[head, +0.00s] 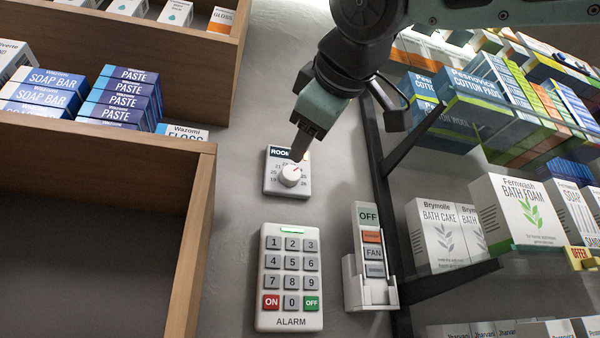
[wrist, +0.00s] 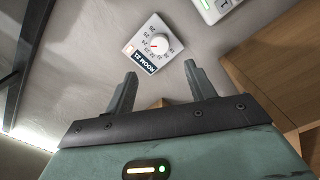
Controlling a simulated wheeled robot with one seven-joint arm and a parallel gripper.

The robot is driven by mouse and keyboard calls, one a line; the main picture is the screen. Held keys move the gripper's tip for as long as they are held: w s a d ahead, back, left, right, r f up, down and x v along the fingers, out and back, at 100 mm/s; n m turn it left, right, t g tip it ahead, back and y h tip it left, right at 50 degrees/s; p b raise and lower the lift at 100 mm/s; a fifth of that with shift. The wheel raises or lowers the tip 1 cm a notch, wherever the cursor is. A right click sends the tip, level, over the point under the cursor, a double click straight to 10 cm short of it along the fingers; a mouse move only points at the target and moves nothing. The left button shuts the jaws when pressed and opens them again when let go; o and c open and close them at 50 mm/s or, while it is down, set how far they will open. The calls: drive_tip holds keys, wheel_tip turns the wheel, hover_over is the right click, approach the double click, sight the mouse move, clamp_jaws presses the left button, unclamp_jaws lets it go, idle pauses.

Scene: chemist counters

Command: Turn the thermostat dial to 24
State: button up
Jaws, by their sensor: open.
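The thermostat is a small pale wall plate (head: 270,187) with a round white dial (head: 291,175) and a dark display reading "ROOM", partly hidden by my gripper in the head view. In the wrist view the thermostat plate (wrist: 136,57) shows upside down, its display seeming to read "ROOM 21". Numbers ring the white dial (wrist: 159,43), which has a red pointer mark. My gripper (head: 299,150) is just above the dial in the head view. In the wrist view its two fingers (wrist: 160,72) are apart and empty, with the dial beyond the fingertips and not between them.
An alarm keypad (head: 290,265) is below the thermostat. A wooden shelf (head: 196,235) stands left, and a dark-framed shelf of boxes (head: 450,283) stands right. Bare wall surrounds the thermostat.

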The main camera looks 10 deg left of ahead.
drive_tip(key=v, duration=0.7)
drive_tip(key=shift+b, duration=0.35)
